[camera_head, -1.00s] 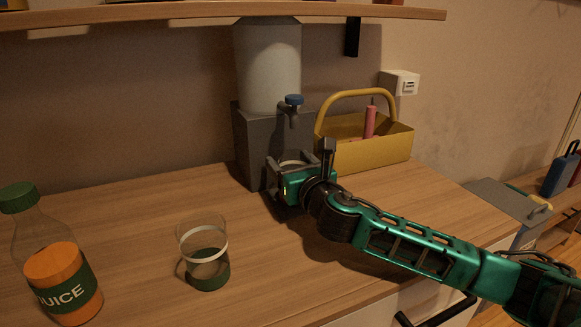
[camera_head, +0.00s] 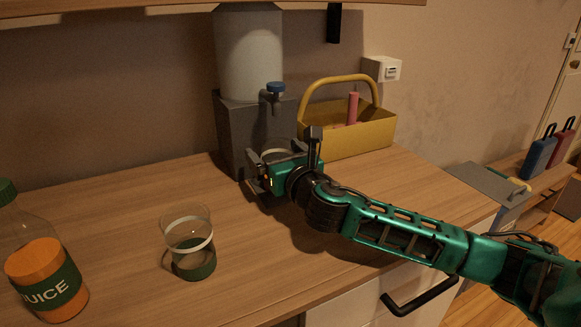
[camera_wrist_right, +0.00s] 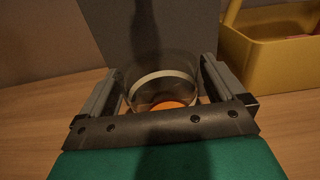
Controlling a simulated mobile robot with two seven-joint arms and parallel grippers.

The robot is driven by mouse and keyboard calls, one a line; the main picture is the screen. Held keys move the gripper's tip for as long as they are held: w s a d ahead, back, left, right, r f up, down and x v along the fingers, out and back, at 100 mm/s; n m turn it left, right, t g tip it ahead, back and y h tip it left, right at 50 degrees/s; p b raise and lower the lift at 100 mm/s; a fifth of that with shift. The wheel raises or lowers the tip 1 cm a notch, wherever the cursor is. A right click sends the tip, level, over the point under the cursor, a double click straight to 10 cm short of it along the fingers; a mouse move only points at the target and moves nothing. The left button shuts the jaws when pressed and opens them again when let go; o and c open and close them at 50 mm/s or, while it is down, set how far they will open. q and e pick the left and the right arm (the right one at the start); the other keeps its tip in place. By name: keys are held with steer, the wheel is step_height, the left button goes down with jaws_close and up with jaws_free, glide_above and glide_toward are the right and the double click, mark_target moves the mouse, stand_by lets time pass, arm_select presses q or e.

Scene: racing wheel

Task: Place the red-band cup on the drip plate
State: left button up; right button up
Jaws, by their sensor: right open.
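A clear cup with a pale band and an orange-red patch low down (camera_wrist_right: 165,78) stands upright between the fingers of my right gripper (camera_head: 278,163) in the right wrist view. Its rim shows in the head view below the dispenser tap (camera_head: 275,90). The right gripper is open, with its fingers on both sides of the cup and small gaps. Another clear cup (camera_head: 188,243), with a white band and green lower part, stands at the front left. My left gripper is not in view.
The grey dispenser (camera_head: 229,130) stands behind the gripper. A yellow tool basket (camera_head: 355,140) is to its right. A juice bottle (camera_head: 45,275) stands at the far left.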

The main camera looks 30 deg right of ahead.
steer(key=s, duration=0.9)
steer(key=shift+s+a, duration=0.25)
steer(key=shift+s, duration=0.65)
steer(key=shift+r+p, duration=0.1)
steer(key=shift+p, duration=0.2)
